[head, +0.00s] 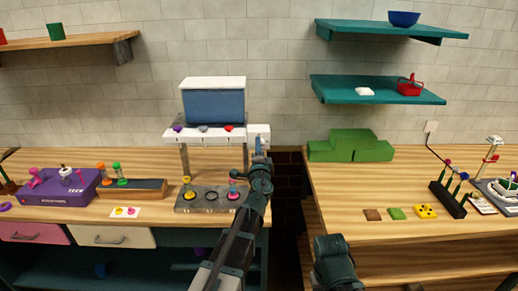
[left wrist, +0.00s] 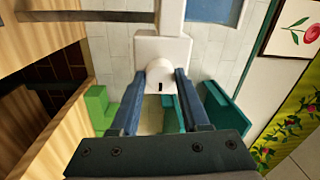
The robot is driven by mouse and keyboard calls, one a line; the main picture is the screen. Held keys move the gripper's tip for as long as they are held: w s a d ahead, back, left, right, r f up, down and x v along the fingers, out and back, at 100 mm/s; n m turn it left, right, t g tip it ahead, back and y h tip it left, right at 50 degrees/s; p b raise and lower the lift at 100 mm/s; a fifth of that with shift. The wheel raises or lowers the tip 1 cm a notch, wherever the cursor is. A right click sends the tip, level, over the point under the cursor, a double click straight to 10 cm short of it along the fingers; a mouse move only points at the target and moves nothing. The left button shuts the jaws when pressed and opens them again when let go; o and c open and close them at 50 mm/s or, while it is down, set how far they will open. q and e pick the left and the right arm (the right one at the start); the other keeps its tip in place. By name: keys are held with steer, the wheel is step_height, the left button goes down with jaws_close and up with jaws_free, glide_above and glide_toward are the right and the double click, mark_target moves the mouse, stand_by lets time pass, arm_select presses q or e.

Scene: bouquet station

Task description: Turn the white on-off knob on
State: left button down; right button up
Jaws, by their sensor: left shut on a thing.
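The white on-off knob (left wrist: 159,74) is round, with a small dark mark on its rim toward the bottom of the left wrist view. It sits on a square white plate (left wrist: 176,46) at the side of the dispenser. My left gripper (left wrist: 160,82) has its two blue fingers on either side of the knob and is shut on it. In the head view my left gripper (head: 260,147) is at the white box (head: 258,131) on the dispenser's right end, and the arm hides the knob. Part of my right arm shows at the bottom; its fingers are not visible.
The dispenser has a blue tank (head: 213,106) above a white panel with purple, grey and red knobs. Below it a grey tray (head: 207,204) holds small coloured pieces. A green stepped block (head: 350,148) stands on the right table. A gap separates the tables.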

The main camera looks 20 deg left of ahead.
stand_by(0.3)
arm_select(q)
steer(key=shift+c, duration=1.9)
jaws_free()
steer(key=shift+s, duration=0.1)
